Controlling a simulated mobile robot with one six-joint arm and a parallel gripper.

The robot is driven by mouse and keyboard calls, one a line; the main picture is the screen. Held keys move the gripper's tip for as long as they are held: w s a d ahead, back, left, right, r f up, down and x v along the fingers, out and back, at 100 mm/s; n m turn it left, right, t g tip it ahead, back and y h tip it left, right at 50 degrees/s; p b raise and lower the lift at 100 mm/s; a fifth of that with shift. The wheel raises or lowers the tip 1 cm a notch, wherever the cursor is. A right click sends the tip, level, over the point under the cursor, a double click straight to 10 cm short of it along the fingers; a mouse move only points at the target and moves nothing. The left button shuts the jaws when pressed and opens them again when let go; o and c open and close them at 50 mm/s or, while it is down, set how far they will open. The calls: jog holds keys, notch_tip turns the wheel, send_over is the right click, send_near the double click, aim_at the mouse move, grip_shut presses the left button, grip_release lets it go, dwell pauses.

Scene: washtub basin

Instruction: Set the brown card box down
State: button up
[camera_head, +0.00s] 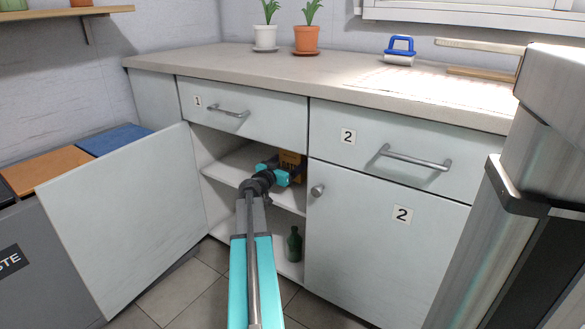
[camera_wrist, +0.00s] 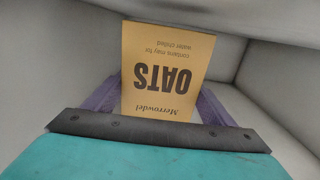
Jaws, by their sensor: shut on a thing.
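The brown card box (camera_head: 292,161), with OATS printed on it, is inside the open cupboard, just above or on the upper shelf (camera_head: 232,166). My gripper (camera_head: 284,172) reaches in through the open doorway and is shut on the box. In the wrist view the box (camera_wrist: 167,60) stands between the two purple fingers of my gripper (camera_wrist: 158,98), its lettering upside down. I cannot tell whether the box's base touches the shelf, as my gripper and the cupboard front hide it.
The left cupboard door (camera_head: 125,215) stands wide open. The right door (camera_head: 385,245), marked 2, is shut, as are both drawers. A green bottle (camera_head: 294,245) stands in the lower compartment.

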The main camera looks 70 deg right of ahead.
jog(key=shift+f+b, duration=0.35)
jog(key=shift+f, duration=0.6)
jog(key=shift+f, duration=0.2)
jog(key=o, duration=1)
jog(key=shift+r, duration=0.3)
jog(key=p+v, duration=0.3)
jog(key=v, duration=0.9)
jog(key=shift+f, duration=0.1)
